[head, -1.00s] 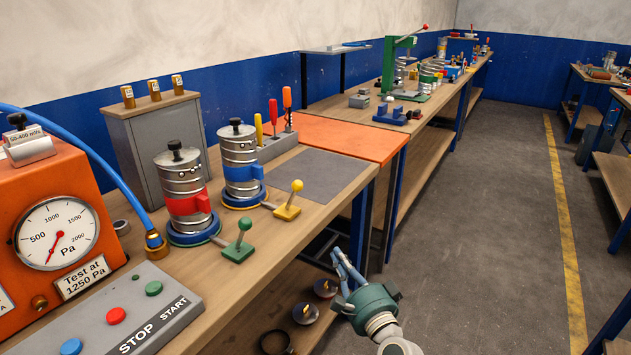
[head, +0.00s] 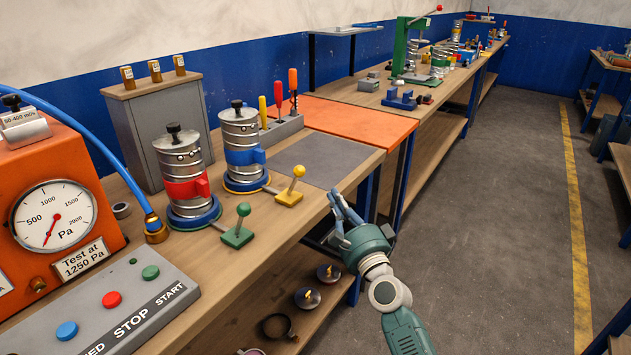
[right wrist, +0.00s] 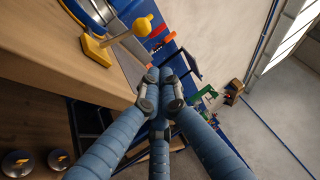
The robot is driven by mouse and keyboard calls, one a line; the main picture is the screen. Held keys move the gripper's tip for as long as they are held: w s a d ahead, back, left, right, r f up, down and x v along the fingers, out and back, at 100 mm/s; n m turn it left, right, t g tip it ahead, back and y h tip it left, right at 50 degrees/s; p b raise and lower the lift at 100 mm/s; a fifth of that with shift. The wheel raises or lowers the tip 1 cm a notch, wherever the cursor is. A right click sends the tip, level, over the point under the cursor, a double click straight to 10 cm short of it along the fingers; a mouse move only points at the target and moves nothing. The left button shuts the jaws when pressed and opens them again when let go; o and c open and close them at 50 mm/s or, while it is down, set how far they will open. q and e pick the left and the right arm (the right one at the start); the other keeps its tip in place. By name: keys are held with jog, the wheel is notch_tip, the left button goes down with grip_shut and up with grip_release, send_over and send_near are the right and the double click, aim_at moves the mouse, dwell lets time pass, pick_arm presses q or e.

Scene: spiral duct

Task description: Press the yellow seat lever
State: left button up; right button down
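The yellow lever (head: 298,171) has a round knob on a short stem and a flat yellow base on the bench edge. It is beside a metal canister with a blue band (head: 241,143), which sits on a blue and yellow seat. The lever's yellow knob (right wrist: 142,27) also shows at the top of the right wrist view. My right gripper (head: 337,197) is off the bench front, right of and apart from the lever. Its blue fingers (right wrist: 162,85) come together at the tips, with nothing seen between them. My left gripper is not in view.
A green lever (head: 238,232) stands close by, before the canister with a red band (head: 183,180). The orange gauge box (head: 50,190) and button panel (head: 105,310) are at the left. A grey mat (head: 315,160) lies behind the yellow lever. The aisle at right is clear.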

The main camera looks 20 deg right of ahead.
aim_at(295, 180)
jog(key=w+a, duration=0.1)
jog(key=w, duration=0.1)
jog(key=w+a+r, duration=0.1)
jog(key=w, duration=0.1)
jog(key=w+a, duration=0.1)
jog(key=w, duration=0.2)
jog(key=shift+a+r, duration=0.1)
jog(key=shift+r, duration=0.3)
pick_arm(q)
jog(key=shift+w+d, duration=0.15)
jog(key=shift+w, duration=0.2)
